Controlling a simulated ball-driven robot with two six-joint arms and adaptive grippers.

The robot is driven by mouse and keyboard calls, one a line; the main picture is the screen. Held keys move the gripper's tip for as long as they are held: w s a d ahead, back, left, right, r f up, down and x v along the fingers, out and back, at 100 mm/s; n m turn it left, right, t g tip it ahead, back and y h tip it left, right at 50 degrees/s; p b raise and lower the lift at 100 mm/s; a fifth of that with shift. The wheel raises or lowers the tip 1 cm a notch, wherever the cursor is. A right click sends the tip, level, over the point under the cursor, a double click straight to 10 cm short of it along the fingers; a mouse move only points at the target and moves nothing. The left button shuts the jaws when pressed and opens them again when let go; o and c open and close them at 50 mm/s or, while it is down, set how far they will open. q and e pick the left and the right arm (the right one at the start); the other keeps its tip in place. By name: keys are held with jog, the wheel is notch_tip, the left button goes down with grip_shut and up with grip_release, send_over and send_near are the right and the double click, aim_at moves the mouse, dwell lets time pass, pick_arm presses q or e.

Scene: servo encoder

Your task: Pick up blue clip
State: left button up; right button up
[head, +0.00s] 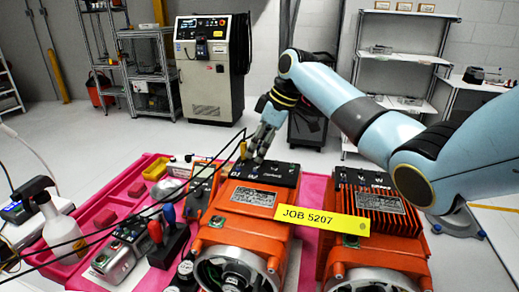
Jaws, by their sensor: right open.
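What looks like the blue clip (169,214) stands upright in a dark holder at the left of the orange motors, close beside a red one (155,231). My right gripper (256,154) points down over the black terminal top of the left orange motor (246,215). It is open, and I see nothing held in it. It is above and to the right of the blue clip, well apart from it. A small yellow piece (242,149) shows just left of the fingers; I cannot tell whether they touch. My left gripper is not in view.
A second orange motor (375,215) stands to the right, with a yellow JOB 5207 tag (322,221) in front. Black cables cross above the pink mat (80,273). A spray bottle (58,222) and a grey metal device (118,258) stand at the left.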

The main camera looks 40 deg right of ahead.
jog(key=shift+s, duration=0.1)
jog(key=c, duration=0.4)
grip_shut()
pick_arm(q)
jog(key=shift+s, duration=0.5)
pick_arm(e)
jog(key=shift+r, duration=0.1)
